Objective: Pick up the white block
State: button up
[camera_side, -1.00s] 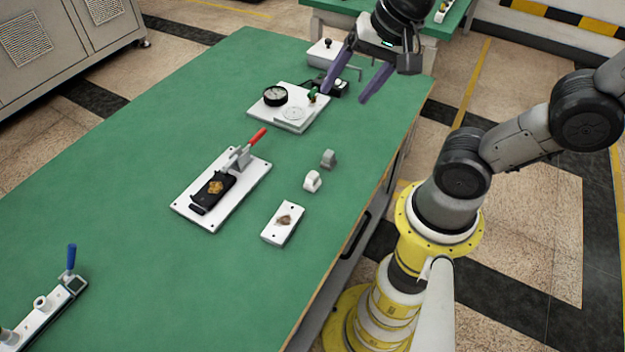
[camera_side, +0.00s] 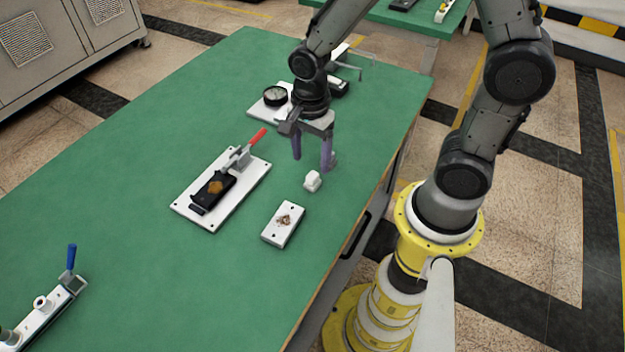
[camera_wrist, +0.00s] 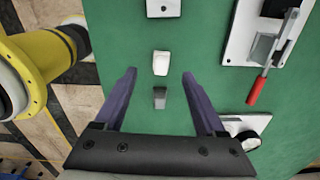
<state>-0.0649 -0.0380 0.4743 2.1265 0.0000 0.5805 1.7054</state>
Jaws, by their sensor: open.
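The small white block (camera_side: 312,181) stands on the green table, between the grey block and a flat white plate. In the wrist view the white block (camera_wrist: 161,63) lies ahead of my fingers, near the middle. My gripper (camera_side: 312,163) points down with its purple fingers apart and nothing between them. It hangs above the table close to the grey block, just behind the white block in the side view. In the wrist view my gripper (camera_wrist: 160,73) has its fingers spread either side of the line of the two blocks.
The grey block (camera_wrist: 159,97) is close to the white one; my finger partly hides it in the side view. A white plate (camera_side: 273,236) with a brown patch lies nearer the camera. A red-handled clamp fixture (camera_side: 233,193) stands left. A dial gauge (camera_side: 275,96) sits behind.

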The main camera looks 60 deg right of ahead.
aim_at(310, 177)
notch_tip(310, 177, down, 7)
jog(key=shift+w+f, duration=0.15)
dwell(0.4)
grip_shut()
